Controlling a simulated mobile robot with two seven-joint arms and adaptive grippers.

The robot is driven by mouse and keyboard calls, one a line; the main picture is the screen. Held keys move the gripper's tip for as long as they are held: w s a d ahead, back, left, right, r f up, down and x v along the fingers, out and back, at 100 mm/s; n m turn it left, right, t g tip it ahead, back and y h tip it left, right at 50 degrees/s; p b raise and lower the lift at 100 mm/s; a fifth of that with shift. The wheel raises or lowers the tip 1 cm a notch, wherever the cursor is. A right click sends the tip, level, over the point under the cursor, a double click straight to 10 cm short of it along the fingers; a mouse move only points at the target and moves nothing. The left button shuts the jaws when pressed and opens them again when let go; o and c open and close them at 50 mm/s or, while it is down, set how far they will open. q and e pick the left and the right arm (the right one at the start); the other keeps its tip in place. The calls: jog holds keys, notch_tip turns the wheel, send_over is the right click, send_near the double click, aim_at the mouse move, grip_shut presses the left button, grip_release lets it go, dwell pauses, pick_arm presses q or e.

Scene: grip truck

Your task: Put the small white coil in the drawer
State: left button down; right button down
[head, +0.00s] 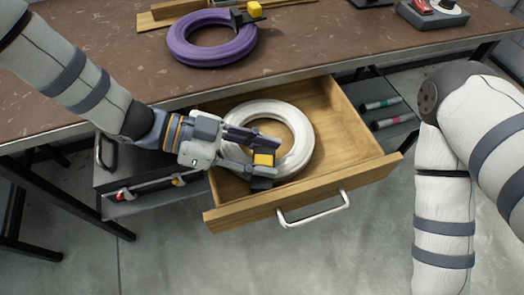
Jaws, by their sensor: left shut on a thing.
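The small white coil (300,122) lies flat within the outline of the open wooden drawer (370,171). I cannot tell whether it touches the drawer floor. A block with a yellow top (263,159) and a dark base sits at its near-left side. My left gripper (258,155) reaches in from the left over the drawer's left wall. Its fingers are shut on the coil at this block and hide part of the ring. My right arm hangs at the right, with its gripper outside the picture.
A larger purple coil (182,51) with a similar yellow-topped block lies on the brown workbench (110,50). The drawer is pulled out below the bench edge, with a metal handle (314,208) in front. Marker-like tools (381,104) lie on a shelf to its right.

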pick_arm(q)
jog(key=c, duration=1.1)
grip_release()
jog(key=shift+r, duration=0.15)
jog(key=v, duration=1.2)
jog(key=shift+s, duration=0.1)
